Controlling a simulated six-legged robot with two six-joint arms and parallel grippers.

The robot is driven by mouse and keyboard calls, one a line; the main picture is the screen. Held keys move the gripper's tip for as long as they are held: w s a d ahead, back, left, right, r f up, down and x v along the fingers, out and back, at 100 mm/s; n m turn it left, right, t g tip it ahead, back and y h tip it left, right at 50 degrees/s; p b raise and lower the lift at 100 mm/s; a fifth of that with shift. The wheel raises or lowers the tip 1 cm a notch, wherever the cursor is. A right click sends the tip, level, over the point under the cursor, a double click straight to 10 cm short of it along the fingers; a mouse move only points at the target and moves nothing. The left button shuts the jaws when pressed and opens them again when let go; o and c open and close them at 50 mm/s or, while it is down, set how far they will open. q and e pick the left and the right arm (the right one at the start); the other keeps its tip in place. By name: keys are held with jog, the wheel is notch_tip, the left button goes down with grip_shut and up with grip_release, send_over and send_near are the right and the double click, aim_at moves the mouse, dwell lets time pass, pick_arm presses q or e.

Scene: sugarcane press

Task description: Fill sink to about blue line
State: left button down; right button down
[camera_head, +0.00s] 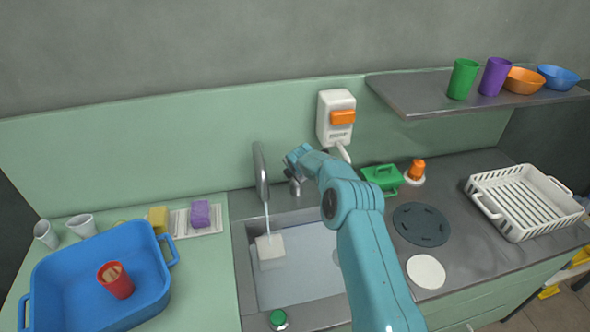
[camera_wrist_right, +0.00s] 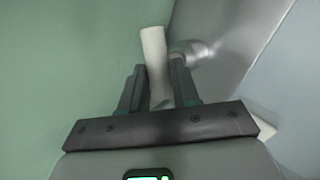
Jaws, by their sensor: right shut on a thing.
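The sink (camera_head: 240,262) is set in the grey counter, and pale bluish water (camera_head: 300,275) seems to cover its floor. A thin stream falls from the curved metal faucet (camera_head: 261,172) onto a pale block (camera_head: 270,247) in the sink. I cannot make out a blue line. My right gripper (camera_head: 298,157) is beside the faucet, above its metal base (camera_head: 296,187). In the wrist view, my right gripper (camera_wrist_right: 157,85) is shut on a pale lever (camera_wrist_right: 155,52), close to the shiny metal base (camera_wrist_right: 195,50). My left gripper is not in view.
A blue tub (camera_head: 75,285) with a red cup (camera_head: 117,281) stands left. A dispenser (camera_head: 335,108) hangs above the counter. A green item (camera_head: 383,178) and white rack (camera_head: 552,198) are right. My arm crosses the sink's right side.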

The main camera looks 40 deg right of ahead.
jog(key=shift+w+r, duration=0.1)
jog(key=shift+r, duration=0.05)
jog(key=c, duration=0.9)
grip_release()
jog(key=shift+b+v, duration=2.15)
jog(key=shift+v, duration=6)
